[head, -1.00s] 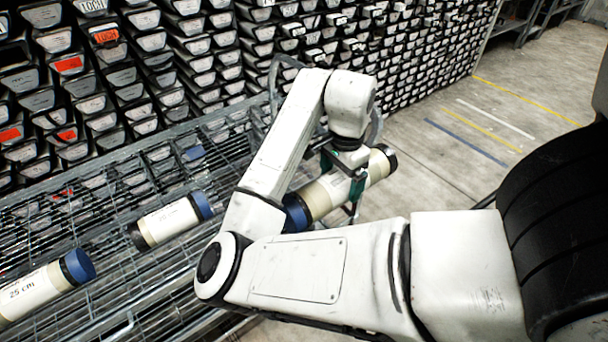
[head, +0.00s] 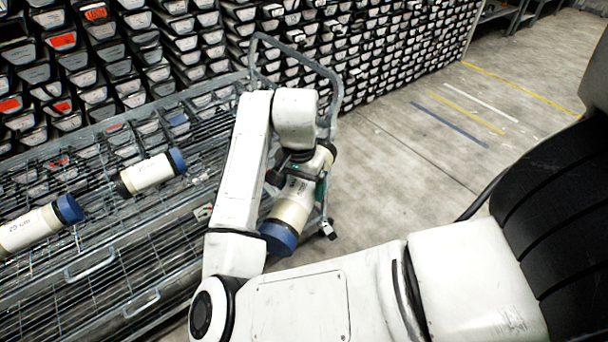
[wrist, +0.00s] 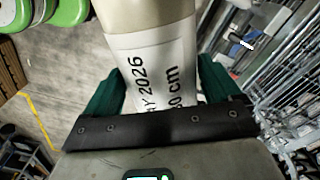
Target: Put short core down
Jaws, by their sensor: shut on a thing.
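My gripper (head: 297,188) is shut on a cream core liner (head: 290,212) with a blue end cap and a black end cap. In the head view it hangs tilted beside the cart's right end, blue end low and nearest. In the wrist view the green fingers of my gripper (wrist: 162,85) clasp the core liner (wrist: 150,45) on both sides of its white label. The label reads "2026" and "0 cm", with its first digit unclear. Two similar cores, one labelled 25 cm (head: 32,228) and another one (head: 150,173), lie on the cart, apart from the held one.
The wire-mesh cart (head: 125,262) has a raised metal handle frame (head: 333,88) at its far right end. Stacked core trays (head: 180,45) fill the wall behind. Open floor (head: 410,165) with painted lines lies to the right.

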